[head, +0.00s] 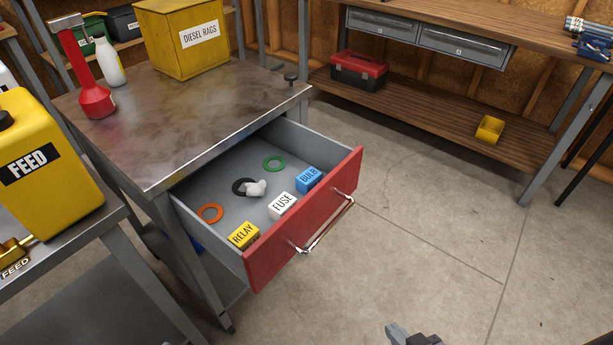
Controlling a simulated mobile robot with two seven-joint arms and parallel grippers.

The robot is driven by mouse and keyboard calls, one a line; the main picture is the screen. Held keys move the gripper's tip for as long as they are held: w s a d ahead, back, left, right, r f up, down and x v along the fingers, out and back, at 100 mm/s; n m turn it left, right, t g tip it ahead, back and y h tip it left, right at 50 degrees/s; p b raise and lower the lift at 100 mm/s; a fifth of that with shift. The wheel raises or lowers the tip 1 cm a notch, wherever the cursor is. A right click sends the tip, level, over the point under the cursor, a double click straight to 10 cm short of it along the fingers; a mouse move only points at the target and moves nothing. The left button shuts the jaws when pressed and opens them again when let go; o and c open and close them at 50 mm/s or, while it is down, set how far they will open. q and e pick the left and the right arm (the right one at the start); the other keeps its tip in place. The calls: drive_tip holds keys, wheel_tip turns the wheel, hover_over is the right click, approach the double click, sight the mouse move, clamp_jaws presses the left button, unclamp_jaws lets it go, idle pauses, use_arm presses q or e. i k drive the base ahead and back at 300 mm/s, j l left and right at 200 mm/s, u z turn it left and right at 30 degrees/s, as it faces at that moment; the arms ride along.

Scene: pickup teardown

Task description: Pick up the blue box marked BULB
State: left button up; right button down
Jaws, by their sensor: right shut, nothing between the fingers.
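The blue box marked BULB (309,180) lies in the open drawer (225,180), near its red front and towards the far side. A white box marked FUSE (283,206) is beside it, and a yellow box marked RELAY (243,236) is at the near end of the same row. My right gripper (397,330) shows only in part at the bottom edge, over the floor, well in front of the drawer and to its right. It is shut and empty. My left gripper is not in view.
The red drawer front (310,220) with its metal handle (325,228) stands between my right gripper and the boxes. Orange (210,205), black and green (274,156) rings and a white lump (256,188) lie deeper inside. Floor (430,230) to the right is clear.

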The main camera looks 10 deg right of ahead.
sight(308, 180)
drive_tip(key=l, duration=0.4)
drive_tip(key=i+l, duration=0.1)
drive_tip(key=l, duration=0.35)
drive_tip(key=i+l, duration=0.2)
drive_tip(key=l, duration=0.15)
drive_tip(key=i+l+z, duration=0.3)
drive_tip(key=l, duration=0.25)
drive_tip(key=j+u, duration=0.15)
